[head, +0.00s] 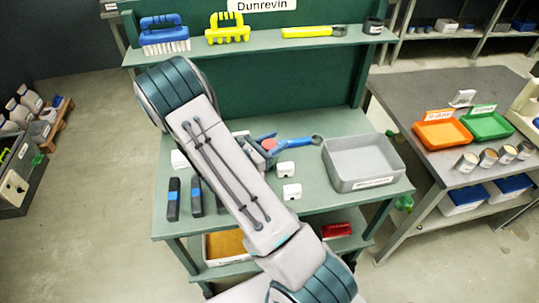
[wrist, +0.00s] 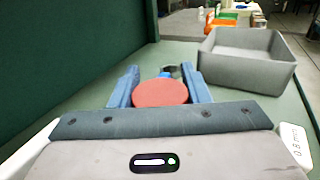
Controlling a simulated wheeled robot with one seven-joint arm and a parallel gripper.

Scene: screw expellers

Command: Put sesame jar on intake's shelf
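A round red top (wrist: 160,93) lies between the two blue fingers of my gripper (wrist: 160,88) in the wrist view, close to both. It also shows as a small red disc (head: 269,144) past the end of my arm in the head view. I cannot tell whether the fingers press on it or only stand around it. Its body is hidden and no sesame label can be read, so I cannot confirm it is the sesame jar. The gripper is low over the green workbench (head: 328,203). No sign reading "intake" is legible; an upper shelf (head: 270,45) runs behind the bench.
A grey bin (head: 345,180) stands right of my gripper. A blue wrench (head: 296,142) and white boxes (head: 291,191) lie nearby. The upper shelf bears brushes (head: 165,40), a yellow tool (head: 312,32) and a dark can (head: 373,26). Small cans (head: 488,158) stand on the right table.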

